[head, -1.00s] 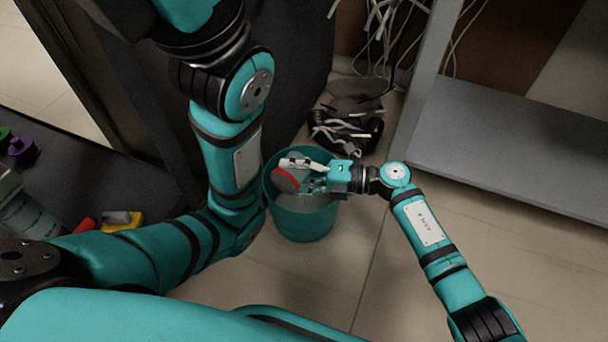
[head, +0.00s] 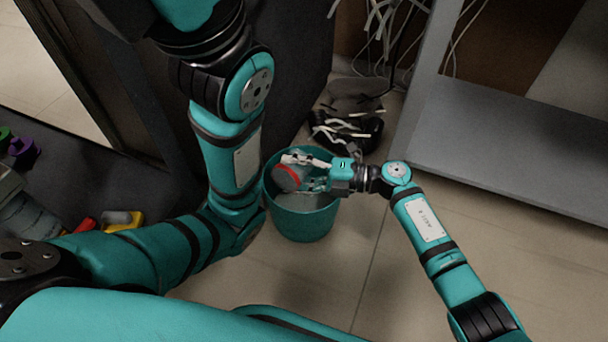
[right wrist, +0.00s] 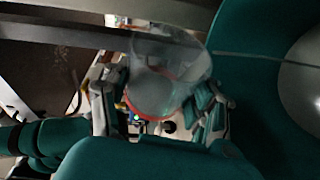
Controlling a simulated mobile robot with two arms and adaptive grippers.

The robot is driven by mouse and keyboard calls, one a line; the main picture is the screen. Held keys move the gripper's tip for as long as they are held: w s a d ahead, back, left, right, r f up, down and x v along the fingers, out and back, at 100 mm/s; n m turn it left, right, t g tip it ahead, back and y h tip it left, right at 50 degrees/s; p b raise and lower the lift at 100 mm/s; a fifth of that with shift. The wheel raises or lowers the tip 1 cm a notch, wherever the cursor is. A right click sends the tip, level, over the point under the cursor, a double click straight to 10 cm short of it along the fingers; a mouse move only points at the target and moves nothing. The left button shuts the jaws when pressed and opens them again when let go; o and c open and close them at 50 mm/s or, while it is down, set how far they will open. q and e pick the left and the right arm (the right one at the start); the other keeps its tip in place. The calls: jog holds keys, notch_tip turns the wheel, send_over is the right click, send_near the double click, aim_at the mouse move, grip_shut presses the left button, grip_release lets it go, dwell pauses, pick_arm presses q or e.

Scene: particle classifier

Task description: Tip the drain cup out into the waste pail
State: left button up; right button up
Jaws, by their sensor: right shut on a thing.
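The waste pail (head: 304,222) is a teal bucket standing on the tiled floor, with a pale grey inside. My right gripper (head: 302,172) is over the pail's mouth, shut on the drain cup (head: 287,179). The cup shows a red rim and a greyish body, and it looks tilted on its side. In the right wrist view the clear, see-through cup (right wrist: 158,92) sits between the two fingers, and the teal pail wall (right wrist: 245,75) fills the right side. I cannot tell whether anything is left inside the cup. My left gripper is out of frame; only that arm's links show.
A dark bundle of cables and a power strip (head: 345,130) lies behind the pail. A grey metal shelf (head: 500,145) stands at the right. A dark bench (head: 60,180) at the left holds yellow (head: 122,221) and purple (head: 24,150) items. Floor right of the pail is clear.

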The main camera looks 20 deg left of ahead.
jog(key=shift+w+d+r+m+y, duration=0.1)
jog(key=shift+w+r+m+y, duration=0.15)
jog(key=shift+m, duration=0.25)
jog(key=shift+w+r+m+y, duration=0.1)
jog(key=shift+w+m+y, duration=0.15)
jog(key=shift+m, duration=0.25)
dwell(1.8)
